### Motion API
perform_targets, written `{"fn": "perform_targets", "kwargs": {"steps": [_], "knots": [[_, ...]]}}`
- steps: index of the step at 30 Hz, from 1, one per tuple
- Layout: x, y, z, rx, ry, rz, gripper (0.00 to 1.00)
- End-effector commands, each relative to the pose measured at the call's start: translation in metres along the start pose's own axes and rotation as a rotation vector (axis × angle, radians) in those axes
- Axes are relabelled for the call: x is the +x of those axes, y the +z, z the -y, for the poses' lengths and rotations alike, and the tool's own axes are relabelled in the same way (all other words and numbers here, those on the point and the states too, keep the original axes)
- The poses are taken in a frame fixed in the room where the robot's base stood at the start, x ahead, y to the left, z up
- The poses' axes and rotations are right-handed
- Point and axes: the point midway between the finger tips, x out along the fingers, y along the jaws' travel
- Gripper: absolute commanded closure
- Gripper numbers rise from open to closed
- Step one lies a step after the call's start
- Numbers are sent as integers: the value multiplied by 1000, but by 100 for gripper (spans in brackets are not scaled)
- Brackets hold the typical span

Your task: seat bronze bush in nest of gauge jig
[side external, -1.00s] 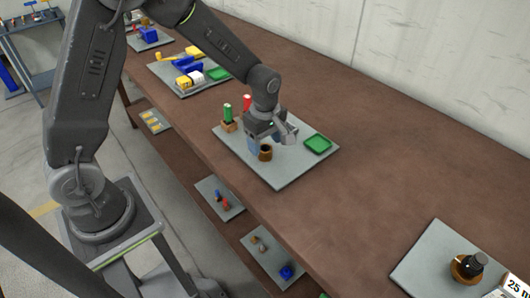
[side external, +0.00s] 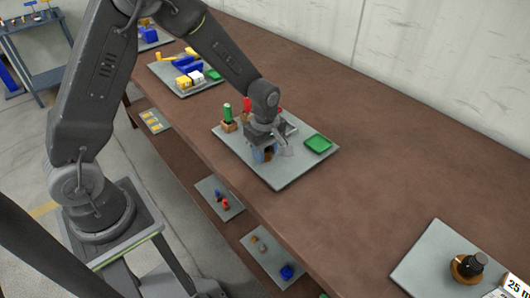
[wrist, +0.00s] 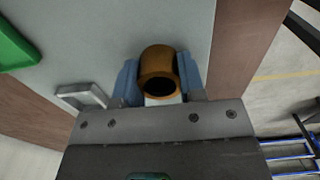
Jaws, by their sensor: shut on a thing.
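The bronze bush (wrist: 158,62) is a brown hollow cylinder with a dark bore, between the blue fingers of my gripper (wrist: 160,80) in the wrist view. My gripper (side external: 265,153) is shut on it, low over the grey board (side external: 277,180). In the side external view the bush (side external: 267,153) is mostly hidden by the fingers. I cannot tell whether it touches the board. A small pale grey square frame, possibly the gauge jig (wrist: 83,97), lies left of the fingers in the wrist view. Its nest cannot be made out clearly.
A green tray (side external: 318,143) sits on the board's right side. A green cylinder (side external: 227,111) stands in a brown block at the left, with a red piece (side external: 248,104) behind my gripper. Board space in front of the green tray is clear.

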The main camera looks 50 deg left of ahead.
Motion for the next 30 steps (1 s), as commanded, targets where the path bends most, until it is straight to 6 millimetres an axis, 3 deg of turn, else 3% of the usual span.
{"fn": "perform_targets", "kwargs": {"steps": [4,14,22,30], "knots": [[-1,0,0,0,1,0,92],[-6,0,-1,0,4,0,92],[-44,0,-1,0,8,0,92],[-79,-57,25,-8,6,-1,92]]}}
